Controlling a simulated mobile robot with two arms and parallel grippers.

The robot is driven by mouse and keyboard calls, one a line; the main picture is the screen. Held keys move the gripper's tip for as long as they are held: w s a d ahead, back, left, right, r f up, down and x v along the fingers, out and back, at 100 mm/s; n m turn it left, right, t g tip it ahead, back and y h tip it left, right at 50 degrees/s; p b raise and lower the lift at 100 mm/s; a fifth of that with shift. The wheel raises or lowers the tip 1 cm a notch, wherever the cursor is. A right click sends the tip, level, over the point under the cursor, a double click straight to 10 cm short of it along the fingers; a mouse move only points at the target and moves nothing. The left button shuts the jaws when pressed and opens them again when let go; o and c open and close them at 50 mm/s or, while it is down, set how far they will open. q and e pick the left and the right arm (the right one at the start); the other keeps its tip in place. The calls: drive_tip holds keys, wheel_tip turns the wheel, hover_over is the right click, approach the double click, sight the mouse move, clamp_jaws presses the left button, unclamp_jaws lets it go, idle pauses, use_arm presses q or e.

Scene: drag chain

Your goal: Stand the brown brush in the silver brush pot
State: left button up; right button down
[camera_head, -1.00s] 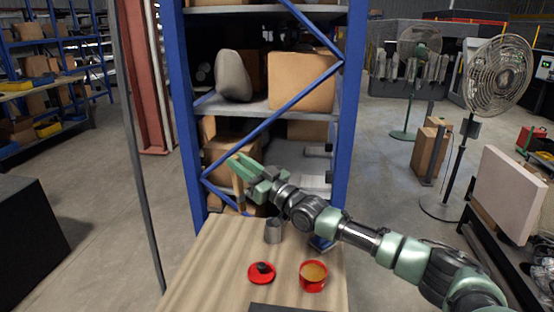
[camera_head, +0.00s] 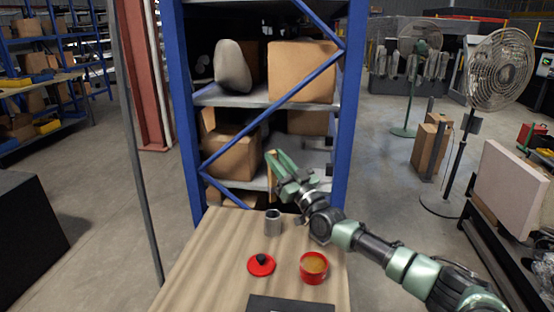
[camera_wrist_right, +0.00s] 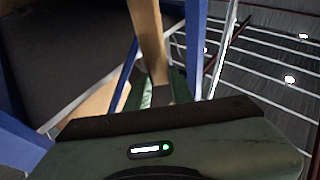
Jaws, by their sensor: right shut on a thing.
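The silver brush pot (camera_head: 273,225) stands upright near the far edge of the wooden table (camera_head: 215,262). My right gripper (camera_head: 275,166) is shut on the brown brush (camera_head: 270,182). It holds the brush roughly upright, above the pot and apart from it. In the right wrist view the brush (camera_wrist_right: 149,38) shows as a light brown shaft between the green fingers (camera_wrist_right: 160,90). The brush's far end is outside that view. My left gripper is not in view.
A red pot (camera_head: 313,268) with brown contents stands on the right of the table. A red lid (camera_head: 261,266) with a black knob lies left of it. A dark flat thing (camera_head: 290,304) lies at the near edge. A blue-framed shelf (camera_head: 340,140) with boxes stands behind the table.

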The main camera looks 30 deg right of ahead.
sight(274, 183)
drive_tip(key=shift+f+b, duration=3.5)
drive_tip(key=shift+f, duration=1.05)
drive_tip(key=c, duration=1.1)
unclamp_jaws()
drive_tip(key=shift+c, duration=0.2)
wheel_tip(274, 183, up, 20)
drive_tip(key=p, duration=0.3)
